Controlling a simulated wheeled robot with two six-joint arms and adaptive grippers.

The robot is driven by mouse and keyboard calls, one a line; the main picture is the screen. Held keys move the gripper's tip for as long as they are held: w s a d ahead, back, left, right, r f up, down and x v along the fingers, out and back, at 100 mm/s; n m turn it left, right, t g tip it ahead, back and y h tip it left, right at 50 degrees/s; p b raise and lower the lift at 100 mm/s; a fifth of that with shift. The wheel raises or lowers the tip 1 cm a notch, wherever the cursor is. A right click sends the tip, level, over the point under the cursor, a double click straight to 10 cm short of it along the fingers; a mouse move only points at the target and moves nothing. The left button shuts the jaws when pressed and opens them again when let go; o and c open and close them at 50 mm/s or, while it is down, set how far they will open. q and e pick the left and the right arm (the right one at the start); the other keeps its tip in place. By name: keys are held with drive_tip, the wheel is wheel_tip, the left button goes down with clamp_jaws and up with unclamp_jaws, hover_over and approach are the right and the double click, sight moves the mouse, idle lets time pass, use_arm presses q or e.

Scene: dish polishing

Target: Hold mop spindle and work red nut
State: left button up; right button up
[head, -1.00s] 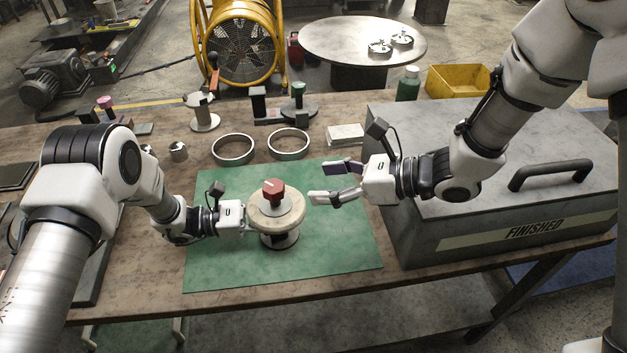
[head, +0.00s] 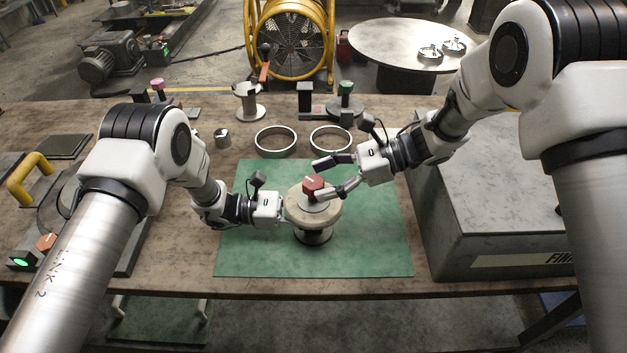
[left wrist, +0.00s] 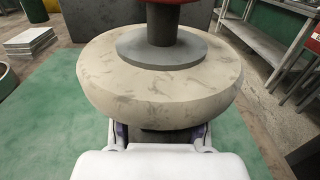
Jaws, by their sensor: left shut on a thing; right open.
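The red nut (head: 311,184) sits on top of the mop, a thick cream disc (head: 326,216) on a round-footed spindle (head: 313,237) standing upright on the green mat. In the left wrist view, the disc (left wrist: 160,90) fills the middle, with a grey washer (left wrist: 130,48) and the nut's lower edge (left wrist: 165,2) above it. My left gripper (left wrist: 160,135) is shut on the spindle under the disc; the disc hides the grasp itself. My right gripper (head: 321,180) is open at the nut, one finger behind it and one in front. I cannot tell whether they touch it.
The green mat (head: 375,250) is mostly bare around the mop. Two metal rings (head: 276,153) lie behind it. A large grey box (head: 490,215) stands at the right under my right arm. A fixture with a yellow handle (head: 25,178) is at the left.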

drive_tip(key=shift+x, duration=1.2)
drive_tip(key=c, duration=1.2)
drive_tip(key=shift+o, duration=0.2)
drive_tip(key=shift+m+t, duration=0.3)
drive_tip(key=shift+t, duration=0.2)
drive_tip(key=shift+m+t, duration=0.9)
drive_tip(key=shift+t, duration=0.2)
drive_tip(key=shift+m+t+h, duration=0.7)
drive_tip(key=shift+m+t, duration=1)
drive_tip(key=shift+t, duration=0.1)
